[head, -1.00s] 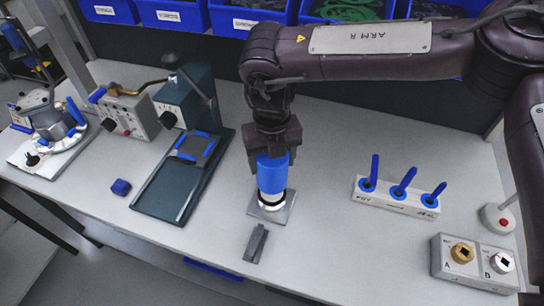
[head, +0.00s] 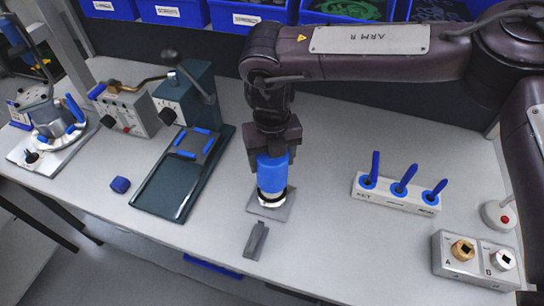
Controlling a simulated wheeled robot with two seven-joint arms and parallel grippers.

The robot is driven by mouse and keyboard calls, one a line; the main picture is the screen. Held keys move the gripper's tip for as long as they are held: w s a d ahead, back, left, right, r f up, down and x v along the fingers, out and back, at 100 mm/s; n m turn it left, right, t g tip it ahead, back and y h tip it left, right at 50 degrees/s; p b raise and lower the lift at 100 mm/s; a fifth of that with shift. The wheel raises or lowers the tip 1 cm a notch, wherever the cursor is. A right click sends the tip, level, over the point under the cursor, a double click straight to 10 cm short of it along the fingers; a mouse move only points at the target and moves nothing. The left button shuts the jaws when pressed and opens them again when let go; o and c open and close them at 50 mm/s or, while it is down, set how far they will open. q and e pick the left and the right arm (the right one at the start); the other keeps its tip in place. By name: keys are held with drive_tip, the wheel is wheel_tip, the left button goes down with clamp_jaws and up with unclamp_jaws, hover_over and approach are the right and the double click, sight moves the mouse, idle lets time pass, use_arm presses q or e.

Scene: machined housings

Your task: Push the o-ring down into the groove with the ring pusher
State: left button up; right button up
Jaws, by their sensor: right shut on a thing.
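My right gripper (head: 272,150) points straight down and is shut on the blue ring pusher (head: 272,174). The pusher is upright, with its lower end at the top of a white, round housing (head: 271,201). A dark band shows where the two meet; I cannot tell the o-ring or the groove apart there. The housing stands on a grey square plate (head: 285,209) on the table. My left gripper is not in view.
A dark grey block (head: 256,240) lies in front of the plate. A white rack with blue-handled tools (head: 397,193) and a box marked A and B (head: 477,261) stand at right. A dark press with a tray (head: 170,190) stands at left, with a small blue block (head: 120,185) beside it.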

drive_tip(key=shift+f+b, duration=1.85)
drive_tip(key=shift+f, duration=0.9)
drive_tip(key=shift+r, duration=0.15)
drive_tip(key=shift+r+p, duration=4.2)
drive_tip(key=shift+r, duration=1.65)
